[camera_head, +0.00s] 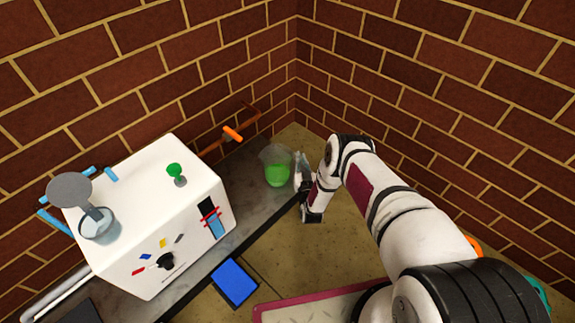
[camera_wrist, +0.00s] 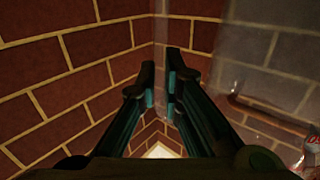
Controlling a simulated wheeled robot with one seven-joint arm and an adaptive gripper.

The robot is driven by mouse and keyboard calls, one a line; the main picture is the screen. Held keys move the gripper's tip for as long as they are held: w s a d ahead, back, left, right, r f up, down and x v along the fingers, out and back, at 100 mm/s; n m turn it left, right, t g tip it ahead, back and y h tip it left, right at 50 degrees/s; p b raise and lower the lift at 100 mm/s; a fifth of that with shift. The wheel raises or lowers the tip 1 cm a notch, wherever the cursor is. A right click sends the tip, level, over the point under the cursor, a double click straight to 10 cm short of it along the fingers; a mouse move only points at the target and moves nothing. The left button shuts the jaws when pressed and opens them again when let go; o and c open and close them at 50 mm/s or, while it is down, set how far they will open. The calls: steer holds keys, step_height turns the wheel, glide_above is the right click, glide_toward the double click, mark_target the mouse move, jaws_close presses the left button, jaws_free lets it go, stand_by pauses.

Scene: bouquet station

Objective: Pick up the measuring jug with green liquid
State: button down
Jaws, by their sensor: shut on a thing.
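The measuring jug (camera_head: 277,173), clear with green liquid in its lower part, stands upright at the far end of the grey counter in the head view. My gripper (camera_head: 297,172) is at the jug's right side, touching it. In the wrist view my gripper (camera_wrist: 161,72) has its two fingers close together with a narrow gap, shut on the jug's thin clear wall or handle; which of these I cannot tell. A clear, faintly reflecting surface fills the right of the wrist view and seems to be the jug. The green liquid does not show there.
A white machine (camera_head: 155,215) with a green knob (camera_head: 175,171) and a grey-topped clear cup (camera_head: 98,226) stands left on the counter (camera_head: 246,190). An orange-handled tool (camera_head: 232,133) is behind. A blue square (camera_head: 234,281) lies in front. Brick walls close the corner behind the jug.

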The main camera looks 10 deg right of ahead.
steer(key=shift+r, duration=0.15)
steer(key=shift+r+p, duration=1.25)
steer(key=shift+r, duration=0.4)
steer(key=shift+s+r, duration=0.1)
steer(key=shift+s, duration=0.2)
steer(key=s+a+r+p, duration=0.1)
steer(key=s+p, duration=0.5)
steer(key=s, duration=0.9)
steer(key=shift+a, duration=0.7)
steer(key=shift+s+r, duration=0.1)
steer(key=shift+r, duration=0.05)
